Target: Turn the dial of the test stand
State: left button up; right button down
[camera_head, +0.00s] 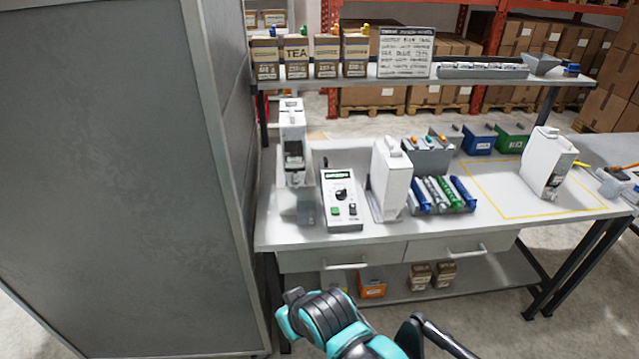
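The test stand (340,207) is a light box with a sloped face on the left half of the workbench. Its dark round dial (341,194) sits in the middle of the face, below a small green-lit display (337,175). A green button (336,211) and a small dark knob are lower on the face. The dial's exact setting is too small to read. Teal and black parts of my arm show at the bottom centre, in front of the bench and apart from the stand. No gripper fingertips can be made out.
A white dispenser (293,160) stands left of the stand, another (391,180) close on its right. Blue and green tubes (440,194) lie further right. A yellow-outlined area (500,190) is mostly clear. A tall grey cabinet (120,170) blocks the left.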

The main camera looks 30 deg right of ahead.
aim_at(341, 194)
jog(key=k+z, duration=0.1)
jog(key=z, duration=1.15)
